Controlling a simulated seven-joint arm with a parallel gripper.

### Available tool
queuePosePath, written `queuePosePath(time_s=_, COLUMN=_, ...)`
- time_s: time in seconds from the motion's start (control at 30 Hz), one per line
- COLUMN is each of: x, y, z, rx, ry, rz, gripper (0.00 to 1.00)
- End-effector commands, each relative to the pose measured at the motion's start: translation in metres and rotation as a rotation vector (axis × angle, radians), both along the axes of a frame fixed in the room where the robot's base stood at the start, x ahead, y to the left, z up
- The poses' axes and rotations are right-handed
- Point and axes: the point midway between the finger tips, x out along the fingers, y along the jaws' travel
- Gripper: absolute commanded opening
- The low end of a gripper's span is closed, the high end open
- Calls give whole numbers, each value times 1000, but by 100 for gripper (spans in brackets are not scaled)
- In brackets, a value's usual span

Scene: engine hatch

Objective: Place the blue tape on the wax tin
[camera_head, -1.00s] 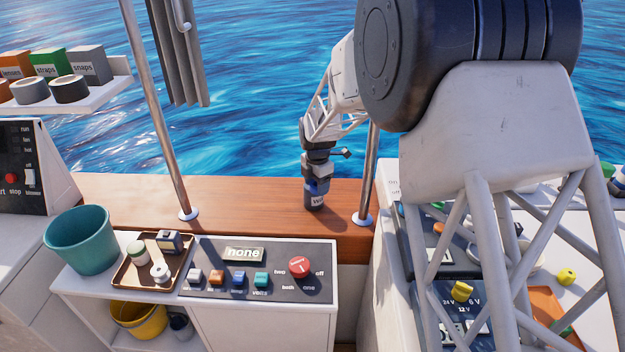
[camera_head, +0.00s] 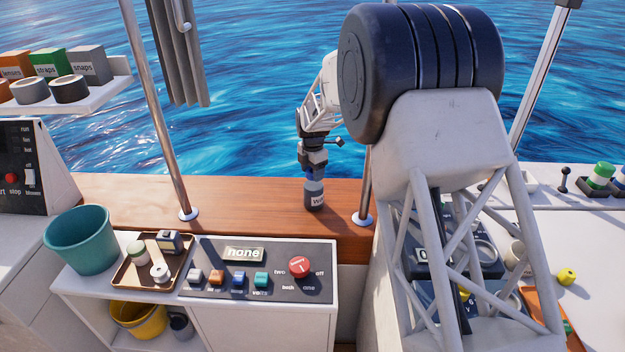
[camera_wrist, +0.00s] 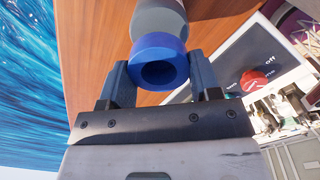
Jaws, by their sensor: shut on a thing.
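The wax tin (camera_head: 314,196) is a small grey cylinder with a white label, upright on the wooden ledge beside the metal post. My gripper (camera_head: 312,173) is directly above it, pointing down. In the wrist view my gripper (camera_wrist: 162,75) is shut on the blue tape (camera_wrist: 158,47), a thick blue ring with a finger on each side. The grey tin (camera_wrist: 158,20) shows just beyond the ring, partly hidden by it. In the head view the tape (camera_head: 312,175) is a small blue patch near the tin's top. I cannot tell whether tape and tin touch.
A metal post (camera_head: 364,190) stands close to the right of the tin. The wooden ledge (camera_head: 250,200) is clear to its left. In front are a switch panel (camera_head: 290,285), a brown tray (camera_head: 130,278) with small items and a teal bucket (camera_head: 80,240).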

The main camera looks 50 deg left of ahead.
Motion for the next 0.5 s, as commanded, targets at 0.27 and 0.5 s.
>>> queuePosePath(time_s=0.27, x=0, y=0, z=-6, rx=0, ry=0, rz=0, gripper=34)
queuePosePath(time_s=0.5, x=0, y=0, z=-30, rx=-1, ry=0, rz=0, gripper=34)
